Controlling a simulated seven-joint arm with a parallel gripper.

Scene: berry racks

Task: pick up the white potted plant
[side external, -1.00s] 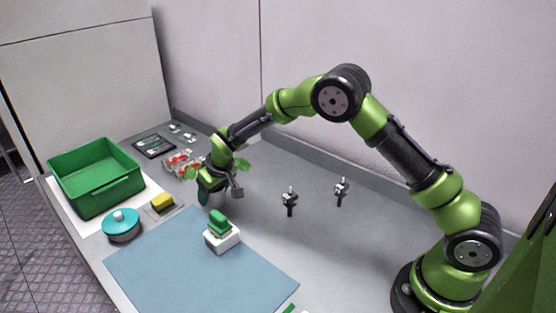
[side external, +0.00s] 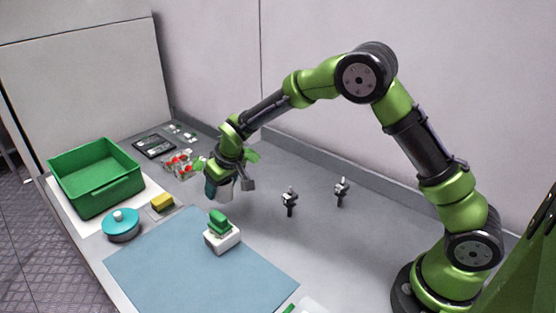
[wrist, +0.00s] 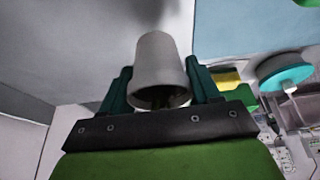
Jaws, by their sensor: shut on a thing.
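The white potted plant (wrist: 160,62) has a pale tapered pot, seen between my two teal fingers in the wrist view. My gripper (wrist: 160,88) is shut on the pot, one finger on each side. In the side view my gripper (side external: 217,182) holds the plant above the grey table. A small part of the white pot (side external: 226,188) shows below the gripper there, and green leaves (side external: 252,156) stick out beside the wrist. Most of the foliage is hidden by the gripper.
A blue mat (side external: 190,275) carries a white block with a green top (side external: 222,234). A teal lidded pot (side external: 122,227), yellow sponge (side external: 162,202), green crate (side external: 115,190) and berry rack (side external: 180,165) stand left. Two dark fixtures (side external: 289,203) (side external: 341,192) stand right.

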